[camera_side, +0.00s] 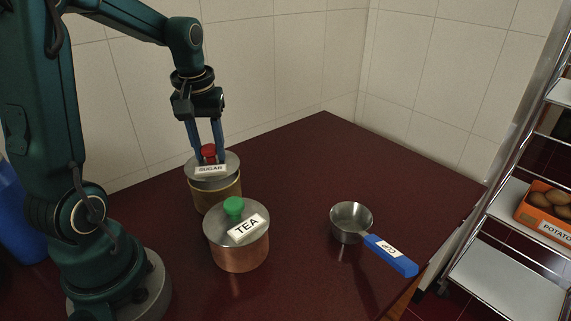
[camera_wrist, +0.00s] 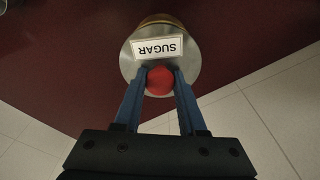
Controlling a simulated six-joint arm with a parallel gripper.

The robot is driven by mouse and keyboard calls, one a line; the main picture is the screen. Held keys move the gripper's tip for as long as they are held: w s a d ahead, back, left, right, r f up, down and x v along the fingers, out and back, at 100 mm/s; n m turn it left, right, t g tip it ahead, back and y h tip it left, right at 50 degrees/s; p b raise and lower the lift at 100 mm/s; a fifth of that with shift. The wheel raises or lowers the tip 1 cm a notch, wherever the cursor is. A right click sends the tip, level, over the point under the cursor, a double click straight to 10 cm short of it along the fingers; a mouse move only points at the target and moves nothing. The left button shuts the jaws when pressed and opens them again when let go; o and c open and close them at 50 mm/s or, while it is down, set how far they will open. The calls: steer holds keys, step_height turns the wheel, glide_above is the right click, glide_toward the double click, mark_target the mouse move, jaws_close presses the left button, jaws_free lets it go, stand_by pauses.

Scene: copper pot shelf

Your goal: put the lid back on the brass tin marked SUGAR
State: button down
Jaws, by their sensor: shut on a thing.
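The brass tin (camera_side: 218,196) stands on the dark red table, left of centre in the side view and behind the copper tin. Its grey metal lid (camera_side: 231,162) has a red knob (camera_side: 208,150) and a white SUGAR label (camera_side: 210,170). My gripper (camera_side: 208,156) is shut on the red knob from above. The lid is over the tin's mouth; I cannot tell whether it rests on the rim or hangs just above it. In the wrist view, the lid (camera_wrist: 128,62) hides most of the tin, and a brass edge (camera_wrist: 160,21) shows beyond it.
A copper tin (camera_side: 240,254) with a green knob and a TEA label stands close in front. A metal measuring cup (camera_side: 350,222) with a blue handle lies to the right. Tiled walls stand behind. A metal rack (camera_side: 510,285) with a potato crate (camera_side: 540,225) is far right.

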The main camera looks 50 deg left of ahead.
steer(key=shift+f, duration=1)
stand_by(1.0)
steer(key=shift+c, duration=2)
jaws_free()
steer(key=shift+r, duration=3.55)
steer(key=shift+d, duration=0.1)
